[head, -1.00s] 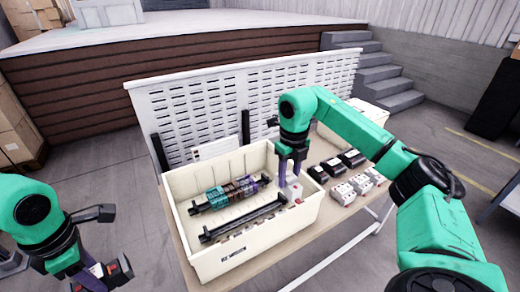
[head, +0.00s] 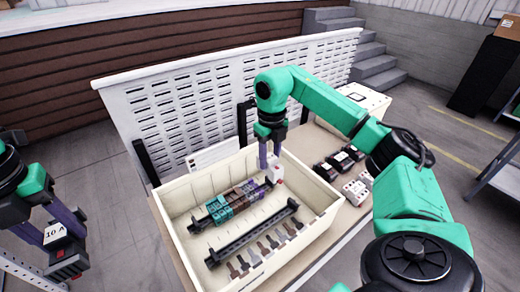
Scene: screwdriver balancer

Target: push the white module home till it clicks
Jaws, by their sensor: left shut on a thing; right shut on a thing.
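The white module (head: 279,176) is at the right end of the rear rail in the cream bin (head: 330,212), beside a row of teal, brown and purple modules (head: 228,204). My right gripper (head: 270,165) points down and is shut on it. Whether the module is fully seated on the rail cannot be told; the fingers hide part of it. My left gripper (head: 50,232), at the far left outside the bin, is shut on a dark module with a white face marked 10 A (head: 56,233).
An empty black rail (head: 252,236) runs across the bin's front half, with several grey clips (head: 268,242) before it. Black modules (head: 335,160) and white modules (head: 356,190) stand on the table right of the bin. A white slotted panel (head: 190,110) rises behind.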

